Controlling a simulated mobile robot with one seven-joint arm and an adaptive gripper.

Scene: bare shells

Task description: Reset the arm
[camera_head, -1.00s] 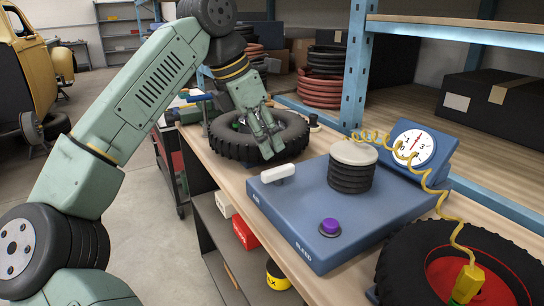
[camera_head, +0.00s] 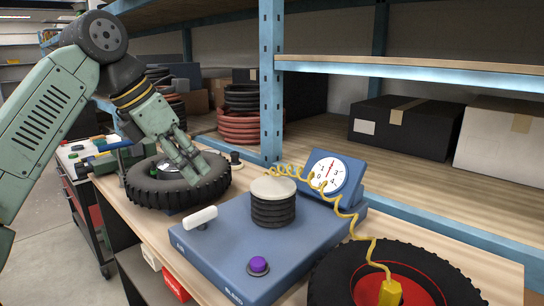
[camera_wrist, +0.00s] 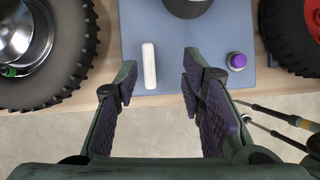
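Beyond the fingertips lies the blue inflator box (camera_head: 225,245), with a white lever (camera_head: 200,217), a purple button (camera_head: 258,265) and a black ribbed cylinder (camera_head: 273,210) with a pale top.
A second tyre with a red rim (camera_head: 440,268) lies at right, a yellow chuck (camera_head: 390,291) on it, joined by a coiled yellow hose (camera_head: 345,212). A blue shelf post (camera_head: 270,90) rises close behind. Boxes (camera_head: 405,125) sit on the shelf.

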